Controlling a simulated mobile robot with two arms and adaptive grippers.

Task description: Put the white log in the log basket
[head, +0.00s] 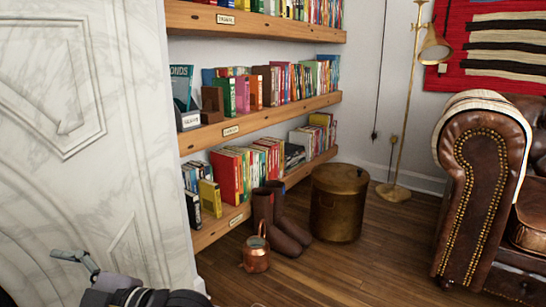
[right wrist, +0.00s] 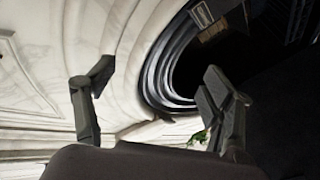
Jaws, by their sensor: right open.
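No white log can be made out in either view, and nothing shows clearly as a log basket. My right gripper (head: 76,260) shows at the lower left of the head view, in front of the white marble fireplace (head: 85,130). In the right wrist view the right gripper (right wrist: 157,72) has its two fingers spread wide, with nothing between them. Beyond the fingers are the pale marble and the curved edge of the dark fireplace opening (right wrist: 225,60). My left gripper is not in view.
Wooden bookshelves (head: 270,119) stand right of the fireplace. A copper watering can (head: 256,255), brown boots (head: 287,238) and a lidded brass bin (head: 339,205) stand on the floor below. A leather armchair (head: 470,200) and floor lamp (head: 403,130) are at right. Wooden floor (head: 385,260) is clear between.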

